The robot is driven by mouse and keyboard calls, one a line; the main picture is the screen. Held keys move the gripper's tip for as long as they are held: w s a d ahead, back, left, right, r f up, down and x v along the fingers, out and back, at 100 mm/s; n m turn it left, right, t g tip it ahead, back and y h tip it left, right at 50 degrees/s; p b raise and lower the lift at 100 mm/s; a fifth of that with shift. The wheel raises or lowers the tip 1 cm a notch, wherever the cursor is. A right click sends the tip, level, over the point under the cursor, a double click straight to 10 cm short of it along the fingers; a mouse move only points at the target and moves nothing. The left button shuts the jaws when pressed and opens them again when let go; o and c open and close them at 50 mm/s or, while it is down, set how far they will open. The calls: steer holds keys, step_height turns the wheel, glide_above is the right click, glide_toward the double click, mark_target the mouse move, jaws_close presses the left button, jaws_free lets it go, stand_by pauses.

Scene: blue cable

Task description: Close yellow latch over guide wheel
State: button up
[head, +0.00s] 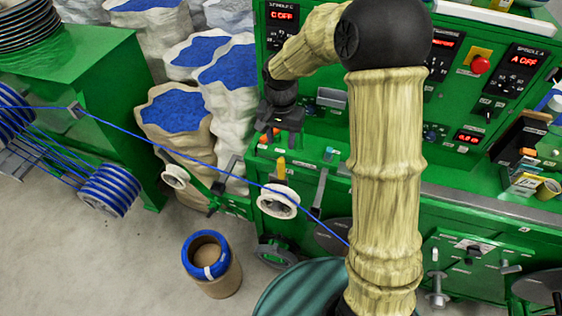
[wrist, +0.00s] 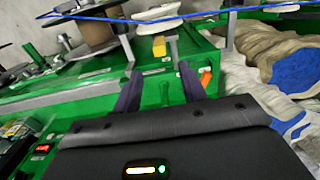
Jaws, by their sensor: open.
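The yellow latch (head: 281,168) stands up just behind the white guide wheel (head: 278,203) on the green machine's front edge. It is not folded across the wheel. The blue cable (head: 230,177) runs taut from the left and passes at the wheel. My gripper (head: 277,139) is open and empty, above and behind the latch. In the wrist view the latch (wrist: 159,47) lies ahead, roughly in line with the gap between my two dark fingers (wrist: 160,82), and apart from them. The wheel (wrist: 157,20) is beyond it, with the cable (wrist: 90,17) across it.
A second white wheel (head: 175,177) is to the left. An orange part (wrist: 206,77) sits close beside one finger. A grey upright bar (head: 320,190) stands right of the guide wheel. Sacks of blue granules (head: 180,108) stand at the left. My arm hides part of the machine.

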mark_target(281, 159)
step_height(281, 159, down, 12)
steer(key=p, duration=0.3)
steer(key=shift+r, duration=0.15)
jaws_close()
